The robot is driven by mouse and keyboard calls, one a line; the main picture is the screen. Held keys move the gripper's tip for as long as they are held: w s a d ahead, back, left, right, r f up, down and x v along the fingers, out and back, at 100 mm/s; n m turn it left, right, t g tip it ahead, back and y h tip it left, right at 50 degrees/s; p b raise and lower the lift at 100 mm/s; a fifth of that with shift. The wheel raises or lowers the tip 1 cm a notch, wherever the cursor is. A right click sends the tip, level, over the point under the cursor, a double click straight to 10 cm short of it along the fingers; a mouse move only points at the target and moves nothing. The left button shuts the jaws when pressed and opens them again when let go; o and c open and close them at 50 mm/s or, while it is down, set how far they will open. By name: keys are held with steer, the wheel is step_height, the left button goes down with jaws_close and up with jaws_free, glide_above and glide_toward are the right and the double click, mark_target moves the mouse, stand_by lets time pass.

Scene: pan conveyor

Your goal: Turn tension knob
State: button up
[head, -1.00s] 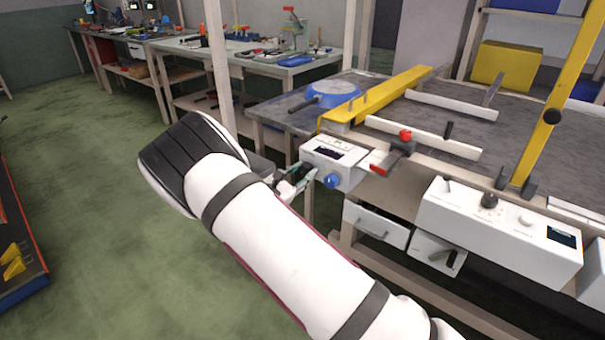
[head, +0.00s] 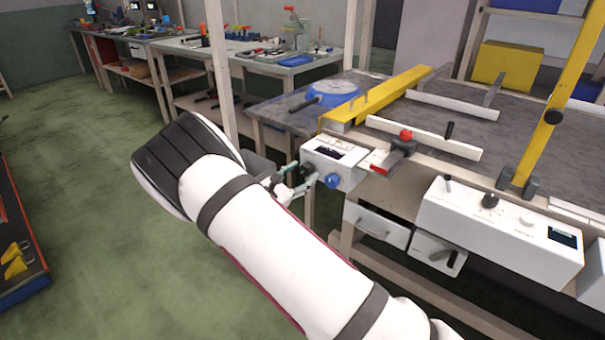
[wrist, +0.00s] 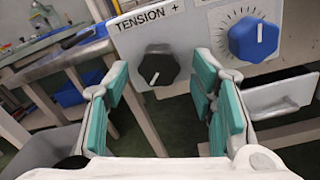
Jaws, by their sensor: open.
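The tension knob (wrist: 158,66) is black with a white pointer line. It sits under the printed label "TENSION +" on the front of a white control box (head: 321,151). In the wrist view my gripper (wrist: 162,82) is open, with its teal finger pads apart on the left and right of the black knob. I see no contact with the knob. A blue knob (wrist: 253,39) with a dial scale is to the right of it; it also shows in the head view (head: 332,181). In the head view my gripper (head: 300,182) is beside the box, and the black knob is hard to make out there.
A red-handled clamp (head: 405,136) and a yellow rail (head: 385,93) are on the bench right of and behind the box. Drawers (head: 378,226) hang below. A second white control panel (head: 500,222) is at right.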

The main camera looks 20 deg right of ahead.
steer(key=v, duration=1)
steer(key=shift+s+a, duration=0.25)
steer(key=shift+r, duration=0.1)
steer(key=s+d+r+m+g+y, duration=0.2)
steer(key=s+d+r+m+g, duration=0.5)
steer(key=s, duration=0.3)
steer(key=s+d+r+m+g+y, duration=0.2)
steer(key=s+d+r+m+g, duration=0.3)
steer(key=s+d+r+m, duration=0.35)
steer(key=s+a+r+m+t+y, duration=0.1)
steer(key=s+a+m+y, duration=0.15)
steer(key=s, duration=0.65)
steer(key=s+a+r+m+y, duration=0.15)
steer(key=s+y, duration=0.25)
steer(key=s, duration=0.5)
steer(key=s+a+r+m+t+y, duration=0.1)
steer(key=s+a+m+y, duration=0.2)
steer(key=s, duration=0.6)
step_height(320, 180, up, 23)
steer(key=d+t+y+p, duration=0.1)
steer(key=t+p, duration=0.2)
steer(key=p, duration=1.8)
steer(key=shift+n, duration=0.35)
steer(key=shift+s+d+f, duration=0.1)
steer(key=shift+d+f, duration=0.05)
